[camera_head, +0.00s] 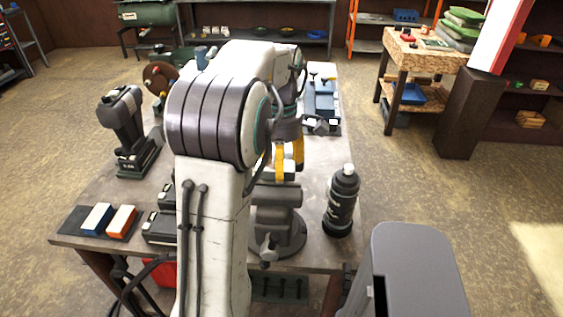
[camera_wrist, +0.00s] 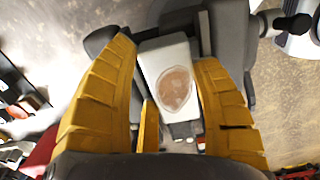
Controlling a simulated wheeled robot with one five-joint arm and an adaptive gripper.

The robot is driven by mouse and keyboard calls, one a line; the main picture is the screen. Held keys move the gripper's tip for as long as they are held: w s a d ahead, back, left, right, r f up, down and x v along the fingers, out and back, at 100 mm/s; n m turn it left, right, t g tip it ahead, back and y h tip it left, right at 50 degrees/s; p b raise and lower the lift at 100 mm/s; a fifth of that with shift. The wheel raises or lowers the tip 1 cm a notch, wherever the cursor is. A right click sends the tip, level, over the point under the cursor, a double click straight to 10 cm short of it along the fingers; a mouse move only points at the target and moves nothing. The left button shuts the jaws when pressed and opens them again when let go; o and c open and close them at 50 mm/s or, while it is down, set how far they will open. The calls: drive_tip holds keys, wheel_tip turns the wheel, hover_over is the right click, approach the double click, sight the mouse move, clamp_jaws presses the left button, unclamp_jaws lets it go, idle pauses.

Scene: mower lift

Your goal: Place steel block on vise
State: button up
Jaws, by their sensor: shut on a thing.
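The steel block (camera_wrist: 155,54) is a pale grey block with a round brownish patch on its face, seen in the wrist view. My gripper (camera_wrist: 165,66) has its yellow fingers shut on either side of it. In the head view my gripper (camera_head: 288,160) is partly hidden behind my arm, over the vise. The vise (camera_head: 277,196) is grey, on a round base on the workbench, partly covered by my arm. Its dark grey body (camera_wrist: 232,40) shows just beyond the block in the wrist view. I cannot tell whether the block touches the vise.
A dark bottle (camera_head: 341,203) stands on the workbench (camera_head: 310,262) right of the vise. A blue block (camera_head: 97,218) and an orange block (camera_head: 122,221) lie on a dark mat at the front left. A dark power tool (camera_head: 125,125) stands at the left.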

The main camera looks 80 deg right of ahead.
drive_tip(key=shift+f, duration=0.25)
drive_tip(key=o, duration=1.2)
drive_tip(key=shift+o, duration=0.2)
wheel_tip(320, 180, up, 12)
drive_tip(key=r+p, duration=0.1)
drive_tip(key=p, duration=0.1)
drive_tip(key=w+a+f+t+h, duration=0.1)
drive_tip(key=w+a, duration=0.7)
drive_tip(key=w, duration=0.3)
drive_tip(key=w+a, duration=0.8)
drive_tip(key=w, duration=0.3)
drive_tip(key=a+f+t, duration=0.1)
drive_tip(key=a+f, duration=0.2)
drive_tip(key=a, duration=0.5)
drive_tip(key=a+f+t, duration=0.1)
drive_tip(key=a+f, duration=0.2)
drive_tip(key=a, duration=0.5)
drive_tip(key=s+a+f+t+y, duration=0.1)
drive_tip(key=a+f, duration=0.2)
drive_tip(key=a, duration=0.5)
drive_tip(key=shift+f+m, duration=0.25)
drive_tip(key=shift+m, duration=0.15)
